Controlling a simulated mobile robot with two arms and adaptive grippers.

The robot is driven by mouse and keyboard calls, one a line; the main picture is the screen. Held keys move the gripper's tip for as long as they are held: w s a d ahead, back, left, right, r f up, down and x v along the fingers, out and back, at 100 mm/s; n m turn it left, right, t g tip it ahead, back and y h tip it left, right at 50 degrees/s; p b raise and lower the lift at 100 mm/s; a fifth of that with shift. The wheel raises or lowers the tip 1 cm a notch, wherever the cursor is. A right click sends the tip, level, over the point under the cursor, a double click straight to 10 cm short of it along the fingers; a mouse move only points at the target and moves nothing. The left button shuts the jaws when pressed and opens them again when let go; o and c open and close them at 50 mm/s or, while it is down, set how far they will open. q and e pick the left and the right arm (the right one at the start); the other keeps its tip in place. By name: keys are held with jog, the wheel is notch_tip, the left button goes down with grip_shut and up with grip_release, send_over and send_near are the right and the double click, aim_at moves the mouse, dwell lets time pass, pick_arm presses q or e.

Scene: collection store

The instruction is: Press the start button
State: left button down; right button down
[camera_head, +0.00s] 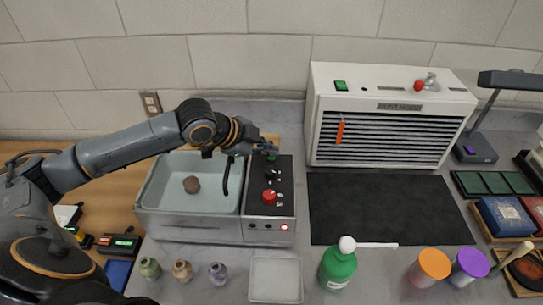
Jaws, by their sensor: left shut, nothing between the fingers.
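A metal tank unit (190,229) holds a grey-blue basin with a brown lump (191,184) in it. Its black control panel (285,185) on the right side carries a red knob (269,196), small dark controls and a lit red light (284,227) on the front. A small green button (272,157) shows at the panel's far end, partly hidden by my gripper. My left gripper (267,149) is shut and empty, with its fingertips at or just above that button. I cannot tell whether they touch it. My right gripper is not in view.
A white dust hood (390,115) with a green switch (341,86) and red knob (419,85) stands right of the tank, behind a black mat (385,208). A green bottle (338,265), clear tray (275,281), small vases (183,270) and lidded jars (430,266) line the front.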

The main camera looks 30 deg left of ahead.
aim_at(269, 159)
pick_arm(q)
jog(key=shift+f, duration=0.45)
dwell(0.6)
jog(key=shift+r, duration=0.15)
jog(key=shift+r+p, duration=0.75)
jog(key=shift+p, duration=0.45)
notch_tip(269, 159, up, 5)
jog(key=p, duration=0.5)
jog(key=shift+p, duration=0.35)
jog(key=shift+f, duration=0.1)
